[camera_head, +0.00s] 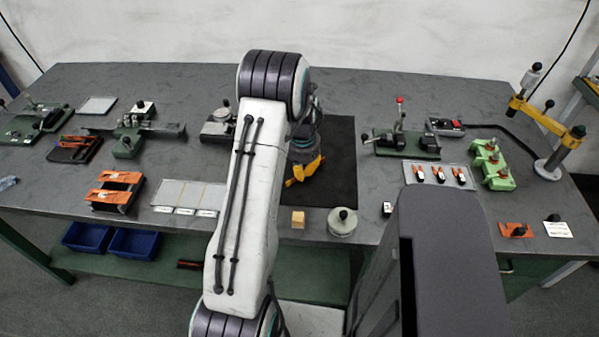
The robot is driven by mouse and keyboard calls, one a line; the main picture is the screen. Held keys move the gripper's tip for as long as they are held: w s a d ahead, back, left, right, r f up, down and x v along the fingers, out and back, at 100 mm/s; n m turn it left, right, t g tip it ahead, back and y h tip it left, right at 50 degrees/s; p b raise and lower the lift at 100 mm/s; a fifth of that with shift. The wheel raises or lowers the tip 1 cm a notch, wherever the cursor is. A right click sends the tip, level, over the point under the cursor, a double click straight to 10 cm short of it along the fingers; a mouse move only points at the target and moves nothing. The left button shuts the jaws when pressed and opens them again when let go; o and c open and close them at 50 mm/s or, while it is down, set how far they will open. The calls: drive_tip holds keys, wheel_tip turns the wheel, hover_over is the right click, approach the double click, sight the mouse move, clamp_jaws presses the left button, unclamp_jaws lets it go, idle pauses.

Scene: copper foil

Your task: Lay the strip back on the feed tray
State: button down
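My gripper (301,172), with yellow fingers, hangs over the black mat (338,190) in the middle of the bench. My arm hides part of it, and I cannot tell if it is open or shut; no strip can be made out in it. Two orange-copper flat pieces (121,177) lie across a dark block at left; they may be strips. A pale grey tray (430,185) at right holds three small orange, black and white items. A pale panel with three labelled sections (188,193) lies left of my arm. I cannot tell which is the feed tray.
A wooden block (298,219) and a round knobbed weight (342,222) stand at the front edge. A green fixture (490,165) and a yellow jointed stand (545,120) are at right. A lever press (402,143) stands behind the grey tray. Blue bins (134,243) sit below.

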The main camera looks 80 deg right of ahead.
drive_tip(key=shift+f, duration=0.2)
drive_tip(key=c, duration=1.4)
unclamp_jaws()
drive_tip(key=shift+r, duration=0.1)
